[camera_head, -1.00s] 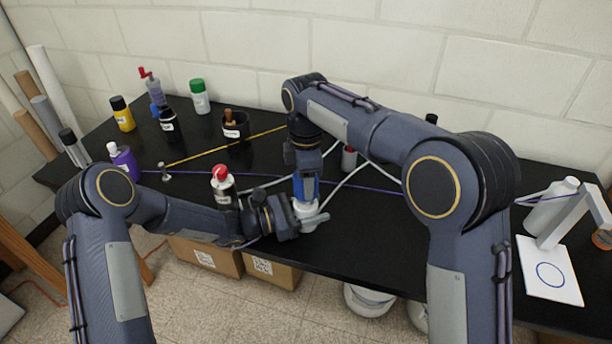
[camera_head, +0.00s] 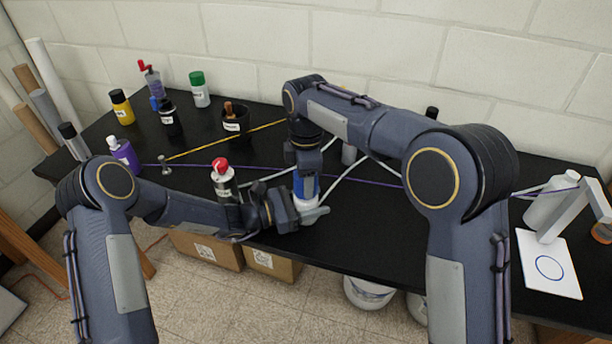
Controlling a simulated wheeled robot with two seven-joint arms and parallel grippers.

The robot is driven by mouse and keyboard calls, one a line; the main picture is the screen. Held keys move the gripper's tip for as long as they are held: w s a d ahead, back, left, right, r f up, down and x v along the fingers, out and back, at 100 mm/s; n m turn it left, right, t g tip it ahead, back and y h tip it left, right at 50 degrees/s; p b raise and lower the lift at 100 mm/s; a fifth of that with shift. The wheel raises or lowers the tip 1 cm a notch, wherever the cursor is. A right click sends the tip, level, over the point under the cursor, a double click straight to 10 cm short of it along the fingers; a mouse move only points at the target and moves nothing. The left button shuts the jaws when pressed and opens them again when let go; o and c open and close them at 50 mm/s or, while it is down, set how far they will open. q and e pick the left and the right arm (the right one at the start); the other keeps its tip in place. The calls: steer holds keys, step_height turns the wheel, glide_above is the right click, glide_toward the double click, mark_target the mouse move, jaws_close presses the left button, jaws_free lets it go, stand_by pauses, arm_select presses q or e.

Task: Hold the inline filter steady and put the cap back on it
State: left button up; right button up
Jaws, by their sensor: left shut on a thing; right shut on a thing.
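The inline filter (camera_head: 305,204) shows as a white body near the front edge of the table. Its side ports are partly hidden. My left gripper (camera_head: 314,213) reaches in from the left and is shut on the white body. A blue cap (camera_head: 306,188) sits directly above the white body, upright and in line with it. My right gripper (camera_head: 306,176) comes down from above and is shut on the cap. No gap shows between cap and body, but I cannot tell whether the cap is seated.
A red-topped bottle (camera_head: 223,182) stands close behind my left wrist. White tubes (camera_head: 347,181) run behind the filter. Several bottles and a dark cup (camera_head: 235,118) stand at the back left. A white stand (camera_head: 550,262) is at the right. The front middle of the black table (camera_head: 365,235) is clear.

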steer(key=shift+f, duration=0.55)
